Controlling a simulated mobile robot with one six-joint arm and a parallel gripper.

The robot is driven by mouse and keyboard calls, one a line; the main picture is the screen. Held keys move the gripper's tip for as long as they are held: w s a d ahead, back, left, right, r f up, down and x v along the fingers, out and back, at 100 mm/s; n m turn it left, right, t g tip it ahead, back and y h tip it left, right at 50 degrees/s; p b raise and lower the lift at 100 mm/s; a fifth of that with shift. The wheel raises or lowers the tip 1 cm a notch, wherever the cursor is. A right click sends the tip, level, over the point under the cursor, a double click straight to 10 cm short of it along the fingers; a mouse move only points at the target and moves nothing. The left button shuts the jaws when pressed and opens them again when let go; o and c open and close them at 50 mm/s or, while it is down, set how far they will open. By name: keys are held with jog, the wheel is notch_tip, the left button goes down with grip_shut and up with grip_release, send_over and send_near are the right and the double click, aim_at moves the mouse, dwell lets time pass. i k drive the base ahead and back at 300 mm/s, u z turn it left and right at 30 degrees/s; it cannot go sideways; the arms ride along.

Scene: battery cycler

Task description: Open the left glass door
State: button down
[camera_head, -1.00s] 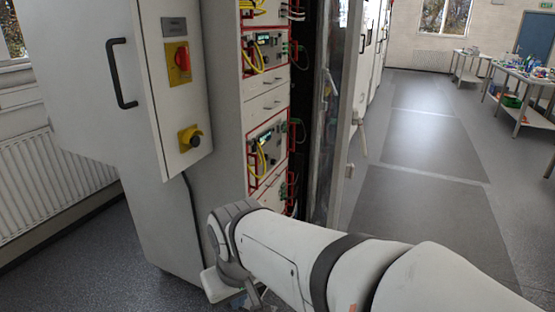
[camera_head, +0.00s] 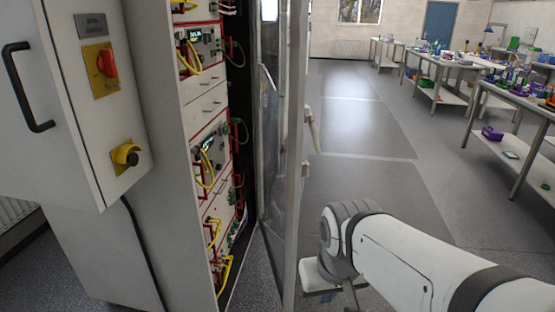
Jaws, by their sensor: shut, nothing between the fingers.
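The glass door (camera_head: 291,170) stands open, swung out from the cabinet and seen nearly edge-on, with its pale frame towards me. Its glass pane (camera_head: 268,120) shows as a narrow strip. A light-coloured handle (camera_head: 312,130) sticks out on the right side of the door frame. My gripper (camera_head: 340,297) is low in the picture, to the right of the door's lower end, and looks apart from it. It is shut and empty; its fingertips are partly cut off by the bottom edge.
The open cabinet (camera_head: 165,170) holds red-edged modules (camera_head: 205,145) with yellow cables. A control panel with a red switch (camera_head: 106,63) and black handle (camera_head: 25,90) is at left. The floor (camera_head: 365,130) right of the door is clear; lab benches (camera_head: 510,105) stand further right.

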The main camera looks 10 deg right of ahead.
aim_at(299, 18)
jog(key=u, duration=0.05)
jog(key=i, duration=1)
jog(key=z, duration=0.05)
